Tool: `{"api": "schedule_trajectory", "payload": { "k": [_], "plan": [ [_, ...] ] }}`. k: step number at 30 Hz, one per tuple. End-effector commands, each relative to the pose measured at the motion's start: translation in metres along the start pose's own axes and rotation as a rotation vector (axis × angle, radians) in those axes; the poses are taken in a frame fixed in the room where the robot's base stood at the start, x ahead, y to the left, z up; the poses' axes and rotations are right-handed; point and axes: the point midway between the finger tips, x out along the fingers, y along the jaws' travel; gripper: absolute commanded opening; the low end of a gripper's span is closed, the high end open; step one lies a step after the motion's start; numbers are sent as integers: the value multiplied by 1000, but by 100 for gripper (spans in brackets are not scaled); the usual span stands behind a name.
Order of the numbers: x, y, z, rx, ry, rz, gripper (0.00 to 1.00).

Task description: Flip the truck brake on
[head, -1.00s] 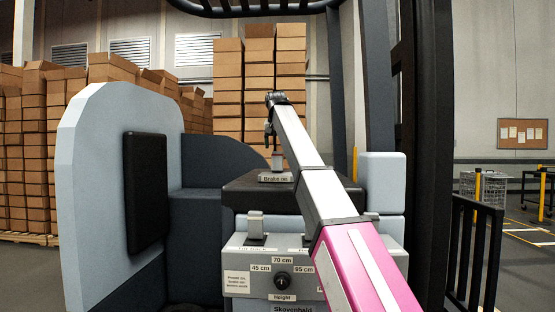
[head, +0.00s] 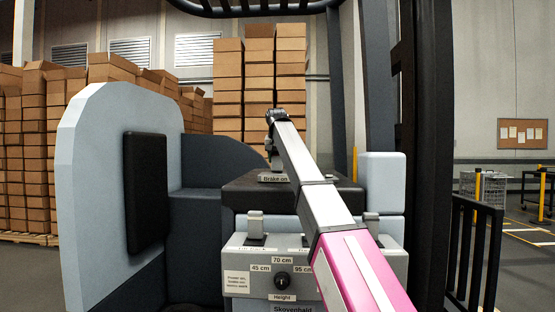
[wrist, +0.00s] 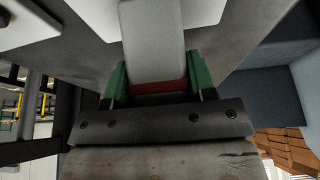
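The brake lever, a small grey upright handle (wrist: 152,45) with red at one end, fills the upper middle of the wrist view. In the head view my gripper and arm cover most of it, above the label "Brake on" (head: 275,179). My gripper (wrist: 158,82) has its green fingers apart, one on each side of the lever and very close to it. I cannot see clear contact. In the head view my gripper (head: 272,155) points down over the black-topped console (head: 240,190).
A grey front panel (head: 238,262) carries a Height knob (head: 281,280), a left lever (head: 256,225) and a right lever (head: 371,224). A pale seat-like panel with a black pad (head: 145,192) stands left. Stacked boxes (head: 260,75) are behind.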

Motion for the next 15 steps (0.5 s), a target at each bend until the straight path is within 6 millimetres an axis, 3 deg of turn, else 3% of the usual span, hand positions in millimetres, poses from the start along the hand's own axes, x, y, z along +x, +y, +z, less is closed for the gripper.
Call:
{"api": "schedule_trajectory", "payload": {
  "k": [15],
  "plan": [
    [-8, 0, 13, -1, 135, 0, 8]
  ]
}}
